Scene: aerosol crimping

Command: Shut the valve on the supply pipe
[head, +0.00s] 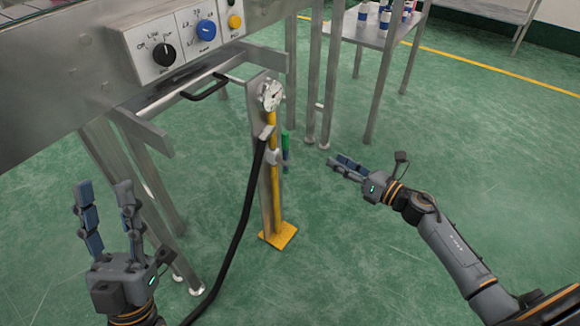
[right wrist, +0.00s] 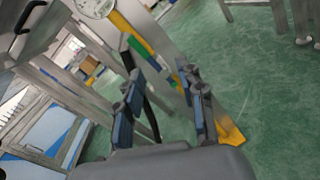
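The yellow supply pipe (head: 274,185) runs down a grey metal post to a yellow foot plate, with a round gauge (head: 271,95) at its top. A green and blue valve handle (head: 285,148) sticks out on the pipe's right side. My left gripper (head: 103,190) is open and empty at the lower left, away from the pipe.
A black hose (head: 243,215) hangs from the post to the floor. A machine with a knob panel (head: 180,45) and a black pull handle (head: 204,88) stands upper left. A metal table (head: 375,35) with bottles is behind.

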